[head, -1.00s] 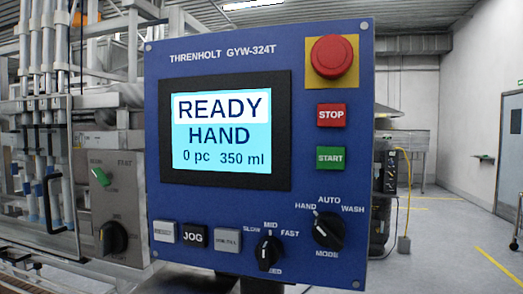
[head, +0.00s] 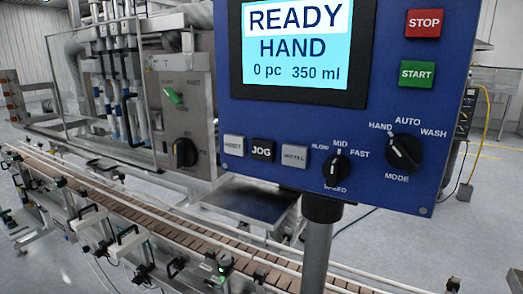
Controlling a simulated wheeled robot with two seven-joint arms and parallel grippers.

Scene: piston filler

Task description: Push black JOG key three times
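The black JOG key (head: 262,150) sits in the bottom row of the blue control panel (head: 385,125), between two grey keys. The left grey key (head: 234,145) seems to read RESET; the label of the right grey key (head: 294,157) is hard to read. The screen (head: 296,45) shows READY, HAND, 0 pc and 350 ml. The mode knob (head: 403,153) points toward HAND. Nothing covers the JOG key. Neither of my grippers shows in the head view.
The panel stands on a grey post (head: 317,245). A conveyor (head: 150,215) with rails and clamps runs below and in front of the filler.

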